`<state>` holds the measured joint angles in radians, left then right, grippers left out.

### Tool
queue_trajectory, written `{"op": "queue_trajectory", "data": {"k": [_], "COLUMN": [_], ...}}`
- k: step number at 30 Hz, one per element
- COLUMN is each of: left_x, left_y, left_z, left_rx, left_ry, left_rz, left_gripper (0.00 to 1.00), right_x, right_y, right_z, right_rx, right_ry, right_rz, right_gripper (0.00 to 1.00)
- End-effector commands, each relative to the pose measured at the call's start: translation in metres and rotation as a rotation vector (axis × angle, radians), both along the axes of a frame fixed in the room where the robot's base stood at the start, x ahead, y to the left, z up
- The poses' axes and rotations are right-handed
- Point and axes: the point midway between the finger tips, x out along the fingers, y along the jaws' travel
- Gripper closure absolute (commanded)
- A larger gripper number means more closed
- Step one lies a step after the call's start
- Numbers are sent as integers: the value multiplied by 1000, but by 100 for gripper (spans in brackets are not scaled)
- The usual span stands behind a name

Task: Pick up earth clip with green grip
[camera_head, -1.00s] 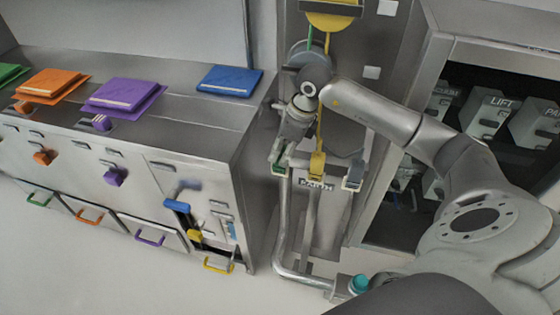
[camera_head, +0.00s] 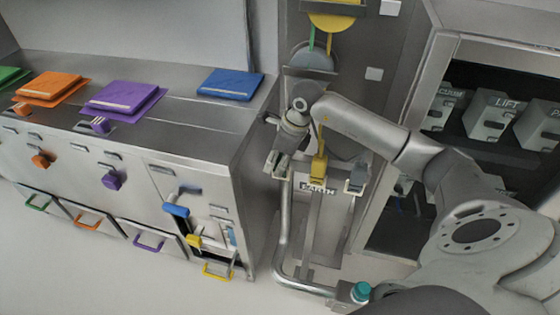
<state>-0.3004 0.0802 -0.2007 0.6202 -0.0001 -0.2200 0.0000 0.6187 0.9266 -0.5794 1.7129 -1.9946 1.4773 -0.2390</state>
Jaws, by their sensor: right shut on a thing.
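My right gripper (camera_head: 277,164) is at the left end of the rail of the EARTH stand (camera_head: 318,189). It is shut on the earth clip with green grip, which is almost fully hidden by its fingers. A green cable (camera_head: 312,40) shows above on the back panel. A clip with a yellow grip (camera_head: 318,168) hangs in the middle of the rail, to the right of my gripper. A grey-blue clip (camera_head: 356,178) sits at the rail's right end. My left gripper is not in view.
A metal cabinet (camera_head: 200,140) with coloured folders and handles stands on the left, close to the gripper. An open cabinet (camera_head: 440,50) with a LIFT box (camera_head: 497,112) stands on the right. My right arm passes in front of it. Floor is clear at lower left.

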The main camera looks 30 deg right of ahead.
Motion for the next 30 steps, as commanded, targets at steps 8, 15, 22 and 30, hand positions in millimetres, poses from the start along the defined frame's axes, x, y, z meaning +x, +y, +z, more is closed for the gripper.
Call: {"op": "queue_trajectory", "data": {"k": [8,15,22,30], "left_x": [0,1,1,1], "left_y": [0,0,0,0], "left_z": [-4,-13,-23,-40], "left_rx": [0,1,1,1], "left_ry": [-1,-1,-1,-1], "left_rz": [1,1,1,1], "left_gripper": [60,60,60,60], "right_x": [1,-8,-49,-108], "right_y": [-1,-1,-1,-1], "right_z": [10,41,89,113], "right_rx": [-1,-4,-6,-6], "right_ry": [-5,-6,-8,-2], "right_rz": [1,0,1,-1], "right_gripper": [100,100,100,100]}}
